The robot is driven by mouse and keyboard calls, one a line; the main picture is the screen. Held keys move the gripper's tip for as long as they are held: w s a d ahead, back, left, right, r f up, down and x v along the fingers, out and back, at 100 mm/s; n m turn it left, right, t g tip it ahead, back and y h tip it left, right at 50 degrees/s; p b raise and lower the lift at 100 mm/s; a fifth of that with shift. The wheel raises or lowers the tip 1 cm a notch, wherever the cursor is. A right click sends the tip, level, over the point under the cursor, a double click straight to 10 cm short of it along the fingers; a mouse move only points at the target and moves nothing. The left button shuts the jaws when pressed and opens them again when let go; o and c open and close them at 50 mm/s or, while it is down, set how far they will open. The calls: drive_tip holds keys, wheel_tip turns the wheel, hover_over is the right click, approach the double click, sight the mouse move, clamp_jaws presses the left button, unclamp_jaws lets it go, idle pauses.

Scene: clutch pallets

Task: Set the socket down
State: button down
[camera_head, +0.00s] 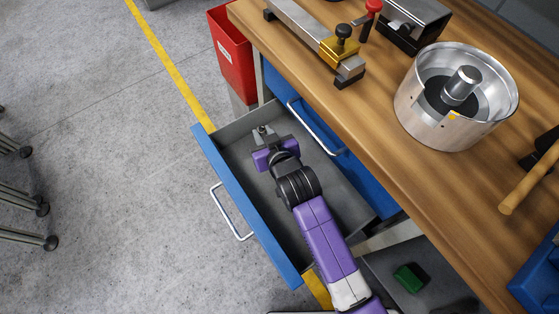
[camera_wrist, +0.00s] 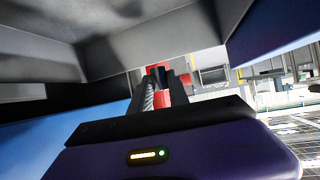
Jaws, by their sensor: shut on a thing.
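My gripper (camera_head: 264,137) reaches down into the open blue-fronted drawer (camera_head: 236,194). It is near the drawer's far end. Its jaws are shut on a small grey metal piece, the socket (camera_head: 262,129), which shows only as a small bit at the fingertips. In the wrist view my gripper (camera_wrist: 158,82) is close to the grey drawer walls, and the socket is hard to make out between the dark fingers. I cannot tell whether the socket touches the drawer floor.
The wooden bench top (camera_head: 345,117) overhangs beside the drawer. A red bin (camera_head: 232,55) hangs past the drawer's far end. The drawer floor around my arm looks bare.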

wheel_tip(320, 180, down, 15)
drive_tip(key=b, duration=0.3)
drive_tip(key=shift+r, duration=0.15)
drive_tip(key=shift+b, duration=0.3)
drive_tip(key=shift+f, duration=0.25)
drive_tip(key=c, duration=1.3)
unclamp_jaws()
drive_tip(key=shift+o, duration=0.2)
drive_tip(key=shift+r, duration=0.1)
drive_tip(key=shift+r, duration=0.15)
drive_tip(key=shift+s+d+r, duration=0.1)
drive_tip(key=shift+s+r, duration=0.05)
drive_tip(key=shift+s, duration=0.05)
drive_tip(key=p+v, duration=0.3)
drive_tip(key=v, duration=0.8)
drive_tip(key=shift+s+d, duration=0.1)
drive_tip(key=shift+s, duration=0.1)
